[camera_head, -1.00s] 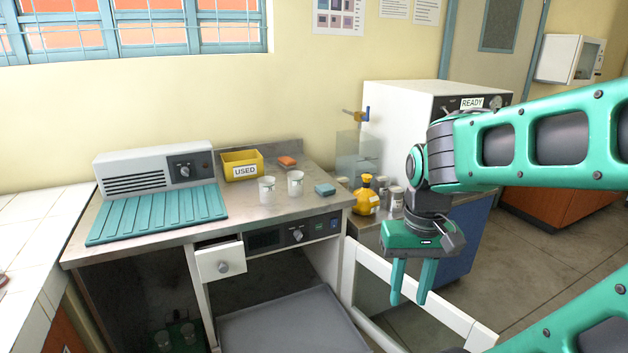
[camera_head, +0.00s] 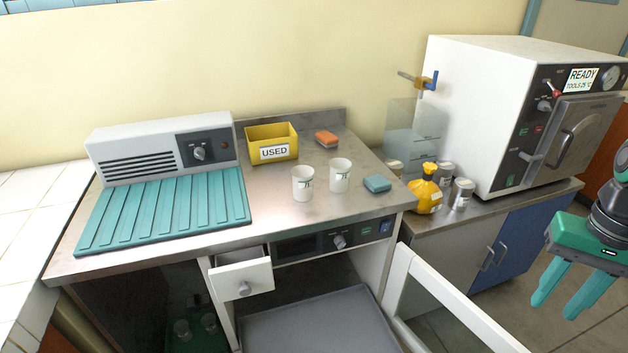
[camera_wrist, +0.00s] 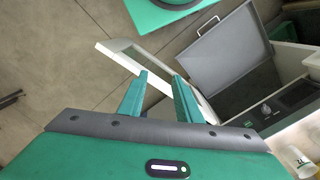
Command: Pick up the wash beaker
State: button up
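Two white beakers with small dark labels stand upright on the metal counter: a left beaker (camera_head: 303,184) and a right beaker (camera_head: 340,176). The labels are too small to tell which is the wash beaker. One beaker also shows at the lower right edge of the wrist view (camera_wrist: 299,161). My gripper (camera_head: 555,300) hangs at the right of the head view, well away from the beakers. Its fingers are apart with nothing between them, as the wrist view also shows (camera_wrist: 160,82).
A yellow USED bin (camera_head: 271,145), orange sponge (camera_head: 327,139) and blue sponge (camera_head: 377,184) lie near the beakers. A yellow bottle (camera_head: 425,192) and cans stand right. The drawer (camera_head: 243,278) is partly out. An open white-framed door (camera_head: 450,300) stands between my gripper and the counter.

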jog(key=shift+o, duration=0.4)
jog(key=shift+a, duration=0.15)
jog(key=o, duration=0.5)
jog(key=shift+s+r, duration=0.15)
jog(key=shift+s, duration=0.15)
jog(key=o, duration=0.4)
jog(key=shift+a, duration=0.15)
jog(key=m+t+y, duration=0.7)
jog(key=m+y, duration=0.6)
send_near(312, 181)
jog(key=s+f, duration=0.5)
jog(key=shift+s+a+f, duration=0.3)
jog(key=shift+s+a, duration=0.05)
jog(key=w+r+m+t+y, duration=0.1)
jog(key=m, duration=0.1)
jog(key=w+r+m+t, duration=0.1)
jog(key=w+m, duration=0.1)
jog(key=shift+w+r+t+y, duration=0.25)
jog(key=shift+r+t+y, duration=0.05)
jog(key=shift+y, duration=0.1)
jog(key=shift+w+r+m+t, duration=0.25)
jog(key=shift+w+m+t, duration=0.05)
jog(key=shift+m, duration=0.3)
jog(key=shift+w+a, duration=0.1)
jog(key=shift+w, duration=0.1)
jog(key=shift+x, duration=5.15)
